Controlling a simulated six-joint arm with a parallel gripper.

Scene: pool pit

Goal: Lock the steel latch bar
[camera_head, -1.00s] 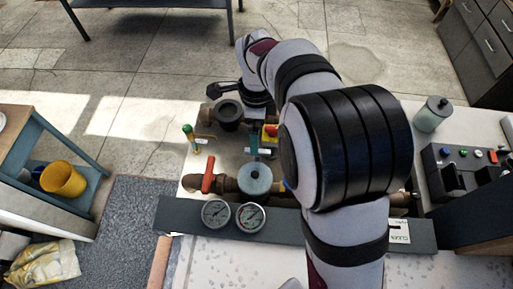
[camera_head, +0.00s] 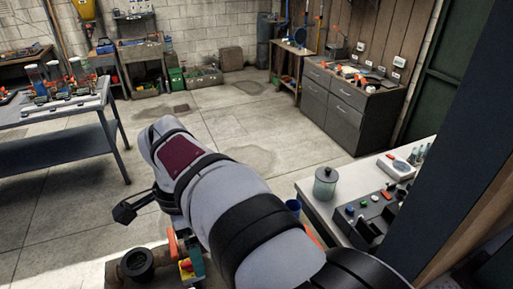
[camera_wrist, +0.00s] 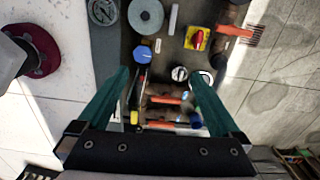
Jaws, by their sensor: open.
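My gripper (camera_wrist: 158,76) is open, with two teal fingers spread apart and no object visibly held between them. It points down over the pipework. I cannot pick out the steel latch bar with certainty. A short pale grey bar (camera_wrist: 174,18) lies beyond the fingertips in the wrist view, but I cannot tell whether it is the latch. In the head view my arm covers most of the work area, and only part of the fittings shows at the bottom.
Near the fingers are a blue knob (camera_wrist: 143,54), a red-and-yellow switch (camera_wrist: 197,39), a round grey cap (camera_wrist: 146,17) and an orange handle (camera_wrist: 235,30). A dark pipe fitting (camera_head: 137,264) and a lidded jar (camera_head: 325,183) flank my arm. Open floor lies beyond.

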